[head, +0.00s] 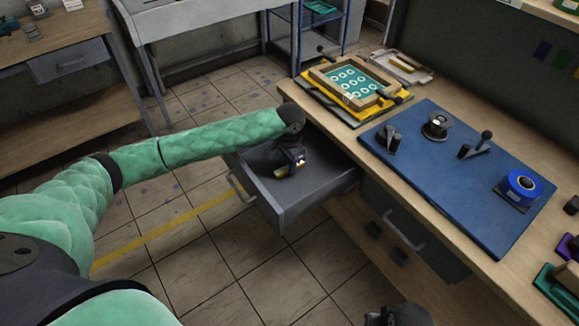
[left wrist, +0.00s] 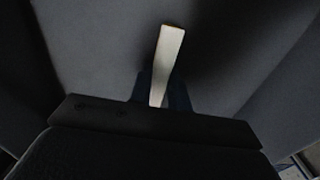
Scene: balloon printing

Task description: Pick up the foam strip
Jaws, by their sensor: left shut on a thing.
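The foam strip (left wrist: 168,60) is a pale, narrow bar in the left wrist view. Its lower end lies between the fingers of my left gripper (left wrist: 163,92), which is shut on it. In the head view my left gripper (head: 290,163) reaches down into the open grey drawer (head: 322,187), and only a small pale bit of the strip shows by the fingers. I cannot tell whether the strip touches the drawer floor. My right gripper (head: 400,315) shows only in part at the bottom edge, and its fingers are not clear.
The drawer walls surround my left gripper closely. The wooden bench (head: 345,145) stands to the right, with a blue mat (head: 440,190), a blue tape roll (head: 520,187), a metal spool (head: 437,125) and a framed printing screen (head: 355,82). Open tiled floor lies left of the drawer.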

